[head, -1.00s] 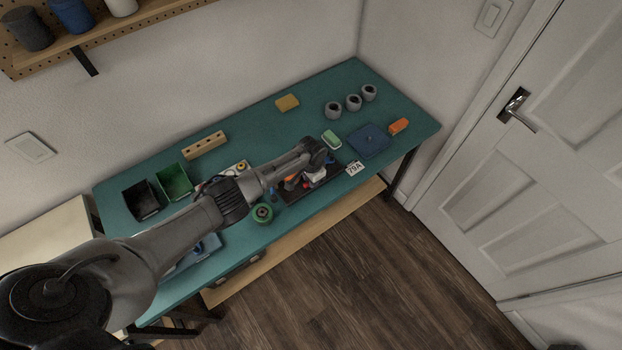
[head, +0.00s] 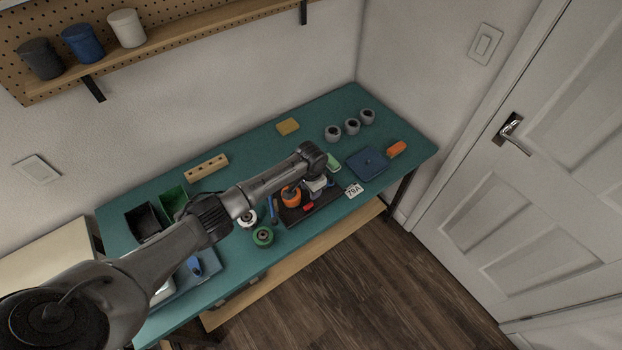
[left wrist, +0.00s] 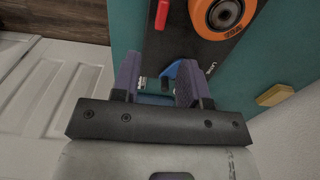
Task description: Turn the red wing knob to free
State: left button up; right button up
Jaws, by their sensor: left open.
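The red wing knob (head: 308,208) sits near the front edge of the dark board (head: 289,217) on the teal bench. It also shows as a red bar at the top of the left wrist view (left wrist: 162,14). My left gripper (head: 318,184) is over the board's right part, to the right of the red knob. In the left wrist view its fingers (left wrist: 157,82) are apart, with a blue part (left wrist: 183,70) just beyond and between the tips; I cannot tell whether they touch it. The red knob is outside the fingers. My right gripper is not in view.
An orange ring part (head: 291,197) is on the board beside the red knob. The back middle of the bench is mostly clear.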

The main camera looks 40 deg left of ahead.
pick_arm(q)
notch_tip(320, 180, up, 5)
jog(key=shift+f, duration=0.15)
dwell(0.6)
